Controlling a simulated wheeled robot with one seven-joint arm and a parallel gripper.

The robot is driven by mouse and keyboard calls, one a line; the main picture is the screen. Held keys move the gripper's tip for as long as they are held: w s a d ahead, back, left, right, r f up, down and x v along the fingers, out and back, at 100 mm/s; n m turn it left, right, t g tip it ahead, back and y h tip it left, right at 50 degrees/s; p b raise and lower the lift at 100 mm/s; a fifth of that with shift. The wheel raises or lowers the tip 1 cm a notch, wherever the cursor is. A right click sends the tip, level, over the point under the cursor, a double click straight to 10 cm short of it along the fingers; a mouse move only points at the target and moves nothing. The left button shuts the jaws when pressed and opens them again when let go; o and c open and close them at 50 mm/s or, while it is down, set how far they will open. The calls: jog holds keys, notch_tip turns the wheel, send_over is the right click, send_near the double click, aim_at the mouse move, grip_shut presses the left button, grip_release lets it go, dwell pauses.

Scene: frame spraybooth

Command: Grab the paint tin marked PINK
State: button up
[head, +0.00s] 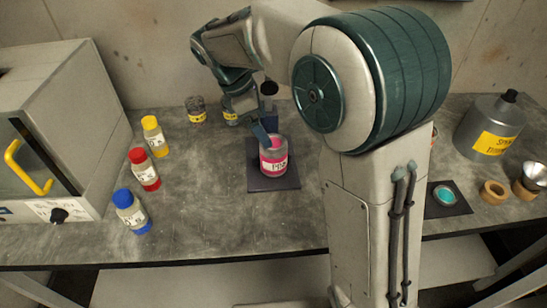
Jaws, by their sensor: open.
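The paint tin (274,167) is a clear-topped jar with pink contents and a pale label whose lettering is only partly readable. It stands upright on a dark square mat (259,184) in the middle of the bench. My gripper (266,128) reaches down from behind the tin, its dark blue fingers at the tin's far upper rim. It is open. One finger overlaps the tin's upper left in the picture; I cannot tell whether it touches. My arm's large joint fills the right of centre and hides the bench behind it.
Yellow (154,137), red (144,170) and blue (131,211) bottles stand at left, beside a booth with a yellow handle (28,167). Small jars (197,110) stand at the back. A grey can (490,127), teal dish (446,196) and wooden ring (493,191) are at right.

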aim_at(274, 145)
jog(key=x, duration=0.8)
jog(key=shift+a+f, duration=0.1)
jog(key=shift+f, duration=0.05)
jog(key=c, duration=1.3)
